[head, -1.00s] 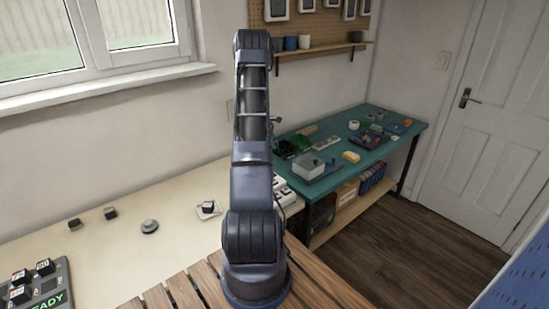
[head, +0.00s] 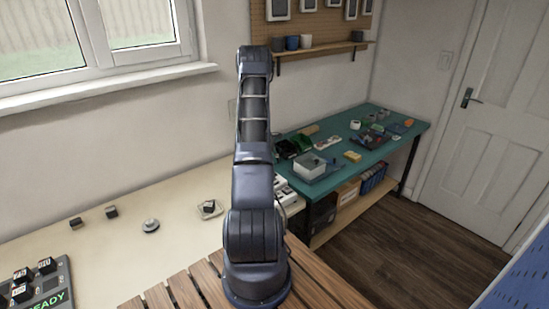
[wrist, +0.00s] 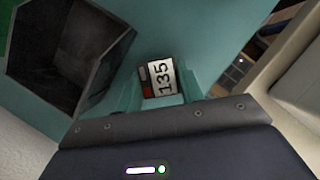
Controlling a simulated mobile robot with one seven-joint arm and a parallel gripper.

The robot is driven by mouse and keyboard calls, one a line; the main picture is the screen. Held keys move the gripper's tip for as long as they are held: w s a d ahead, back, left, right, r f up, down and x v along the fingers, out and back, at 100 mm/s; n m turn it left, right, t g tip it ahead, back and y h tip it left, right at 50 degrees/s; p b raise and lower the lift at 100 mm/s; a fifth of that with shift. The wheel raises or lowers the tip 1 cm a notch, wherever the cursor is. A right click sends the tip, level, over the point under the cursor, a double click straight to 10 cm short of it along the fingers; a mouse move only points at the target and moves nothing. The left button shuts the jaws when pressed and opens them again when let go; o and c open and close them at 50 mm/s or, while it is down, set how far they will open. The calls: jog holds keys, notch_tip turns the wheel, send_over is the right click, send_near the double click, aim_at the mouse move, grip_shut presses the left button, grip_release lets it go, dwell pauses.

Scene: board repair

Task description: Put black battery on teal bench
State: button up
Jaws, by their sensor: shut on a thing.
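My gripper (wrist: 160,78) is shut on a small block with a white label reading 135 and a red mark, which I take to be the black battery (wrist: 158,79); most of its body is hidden. Teal surfaces lie on both sides of it in the wrist view. In the head view my arm hides the gripper and the held block. The teal bench (head: 335,185) stands at the right, along the back wall. Its top holds a clear-lidded box (head: 308,168), a yellow block (head: 353,156) and other small items.
A cream counter (head: 130,255) at left holds dark blocks (head: 111,212), a round grey puck (head: 151,225) and a charger-like dock (head: 40,290) showing READY. Wooden slats lie in front. A dark opening (wrist: 70,45) shows at left in the wrist view. The floor at right is clear.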

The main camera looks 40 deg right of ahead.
jog(key=shift+f, duration=0.1)
jog(key=o, duration=1)
jog(key=shift+o, duration=0.2)
jog(key=w+a+r+m+t, duration=0.1)
jog(key=a+r, duration=0.7)
jog(key=r, duration=0.5)
jog(key=w+a+r+m+t, duration=0.1)
jog(key=w+a+r, duration=0.1)
jog(key=a+r, duration=0.9)
jog(key=s+a+r+m+t, duration=0.1)
jog(key=s+a+r, duration=0.3)
jog(key=a+r, duration=0.25)
jog(key=s+a+r+m+t, duration=0.1)
jog(key=s+a+r, duration=0.2)
jog(key=a+r, duration=0.35)
jog(key=s+a+r+m+t+y, duration=0.1)
jog(key=s+a+r, duration=0.3)
jog(key=s+a, duration=0.25)
jog(key=s+a+r+m+t, duration=0.1)
jog(key=s+a+r+m, duration=0.1)
jog(key=s+a+r, duration=0.4)
jog(key=s+a+f+m+t+y, duration=0.1)
jog(key=s+a, duration=0.3)
jog(key=s, duration=0.4)
jog(key=s+a+f+m+y, duration=0.1)
jog(key=s+a, duration=0.3)
jog(key=s, duration=0.4)
jog(key=shift+f+t, duration=0.4)
jog(key=shift+f, duration=0.15)
